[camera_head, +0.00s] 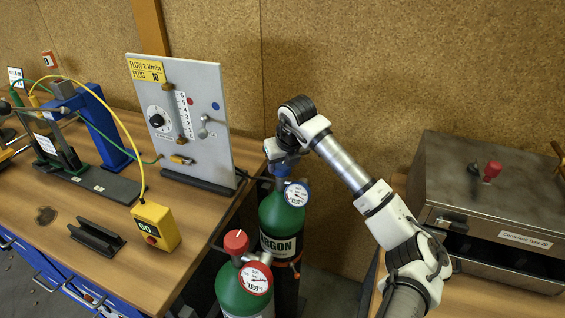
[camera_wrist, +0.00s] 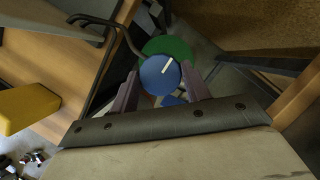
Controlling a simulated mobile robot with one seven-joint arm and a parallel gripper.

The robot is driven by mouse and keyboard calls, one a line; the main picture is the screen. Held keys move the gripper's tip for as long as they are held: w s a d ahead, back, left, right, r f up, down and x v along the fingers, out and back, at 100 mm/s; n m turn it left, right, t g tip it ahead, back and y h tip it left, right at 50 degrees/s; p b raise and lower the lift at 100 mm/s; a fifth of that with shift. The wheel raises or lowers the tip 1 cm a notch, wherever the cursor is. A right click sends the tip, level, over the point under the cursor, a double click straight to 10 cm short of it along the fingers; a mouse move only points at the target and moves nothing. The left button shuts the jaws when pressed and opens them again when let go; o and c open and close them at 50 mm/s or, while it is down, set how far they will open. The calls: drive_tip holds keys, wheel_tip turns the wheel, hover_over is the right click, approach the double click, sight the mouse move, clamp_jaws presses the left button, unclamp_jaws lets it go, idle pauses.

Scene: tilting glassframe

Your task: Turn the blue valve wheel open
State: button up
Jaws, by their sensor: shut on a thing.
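The blue valve wheel (camera_wrist: 158,76) sits on top of the green argon cylinder (camera_head: 283,222). In the wrist view the wheel is a blue disc with a white mark pointing up and to the right. My gripper (camera_wrist: 162,84) is above the cylinder, with one finger on each side of the wheel, and is shut on it. In the head view my gripper (camera_head: 284,163) reaches down onto the wheel and hides most of it.
A second green cylinder (camera_head: 243,290) with a red wheel (camera_head: 236,242) stands in front. A white panel (camera_head: 190,120) stands on the left bench beside a yellow box (camera_head: 155,228). A metal furnace (camera_head: 490,205) is at the right. The wall is close behind.

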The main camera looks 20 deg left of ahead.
drive_tip(key=shift+f+b, duration=0.1)
drive_tip(key=shift+b, duration=0.25)
drive_tip(key=shift+w+f+n+g+y+b, duration=0.1)
drive_tip(key=shift+n+g+y+b, duration=0.2)
drive_tip(key=shift+n+b, duration=0.8)
drive_tip(key=shift+d+n+b, duration=0.1)
drive_tip(key=shift+n+b, duration=0.55)
drive_tip(key=shift+n, duration=0.15)
drive_tip(key=n, duration=0.1)
drive_tip(key=n+g+b, duration=0.1)
drive_tip(key=n, duration=0.1)
drive_tip(key=n+g+y, duration=0.1)
drive_tip(key=shift+w+r+n+b, duration=0.15)
drive_tip(key=shift+r+n+b, duration=0.15)
drive_tip(key=shift+b, duration=0.1)
drive_tip(key=n+g, duration=0.2)
drive_tip(key=n, duration=0.3)
drive_tip(key=shift+w+p, duration=0.15)
drive_tip(key=shift+p, duration=0.15)
drive_tip(key=shift+n+g+h+p, duration=0.6)
drive_tip(key=shift+n+g, duration=0.2)
drive_tip(key=shift+n, duration=1.4)
drive_tip(key=o, duration=1)
